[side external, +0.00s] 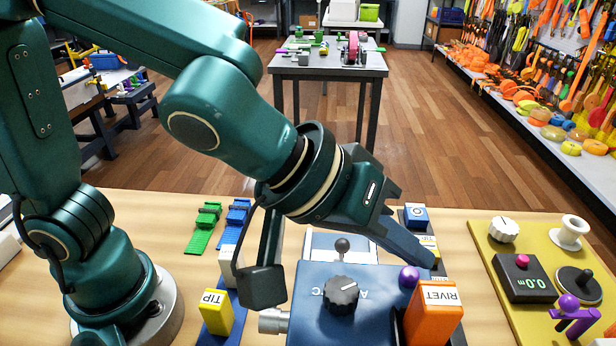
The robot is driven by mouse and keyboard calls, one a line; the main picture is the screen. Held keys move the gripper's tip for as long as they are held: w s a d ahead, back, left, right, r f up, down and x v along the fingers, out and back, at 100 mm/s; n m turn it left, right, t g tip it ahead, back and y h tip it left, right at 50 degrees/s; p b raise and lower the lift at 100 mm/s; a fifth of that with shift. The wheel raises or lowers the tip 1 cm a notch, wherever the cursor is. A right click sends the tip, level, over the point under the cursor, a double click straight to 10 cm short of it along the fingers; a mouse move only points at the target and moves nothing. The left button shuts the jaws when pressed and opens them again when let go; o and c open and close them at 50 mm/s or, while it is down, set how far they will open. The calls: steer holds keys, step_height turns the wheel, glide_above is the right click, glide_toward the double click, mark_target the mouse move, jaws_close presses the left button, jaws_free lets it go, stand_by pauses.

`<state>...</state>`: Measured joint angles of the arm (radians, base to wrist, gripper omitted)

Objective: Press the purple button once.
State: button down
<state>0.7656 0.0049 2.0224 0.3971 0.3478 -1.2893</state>
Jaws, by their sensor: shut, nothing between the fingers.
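A round purple button (409,277) shows on the right side of the blue machine (315,305), just left of the orange RIVET block. My gripper (428,259) is shut and empty. Its fingers reach down to the right, and their tips appear just above and to the right of the purple button. I cannot tell from this one view whether they touch it. The base of the button is partly hidden by the orange block.
The orange RIVET block (433,311) stands close by. The blue machine carries a black dial (341,293) and a black-knobbed lever (342,246). A yellow panel (487,240) at right holds a display box (523,279) with a magenta button and a purple lever (575,318).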

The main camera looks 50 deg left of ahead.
steer(key=shift+r, duration=0.25)
steer(key=shift+r, duration=2.4)
steer(key=s+a+r+t+y, duration=0.1)
steer(key=a+y, duration=0.1)
steer(key=a, duration=0.7)
steer(key=s+a+r+t+y, duration=0.1)
steer(key=s+a+y, duration=0.1)
steer(key=a, duration=0.7)
steer(key=s+a+f+m+g+y, duration=0.1)
steer(key=s+a+f+m+g, duration=0.1)
steer(key=s+f, duration=0.4)
step_height(320, 180, down, 3)
steer(key=shift+a+f+g, duration=0.1)
steer(key=shift+a+g, duration=0.45)
steer(key=shift+g, duration=0.55)
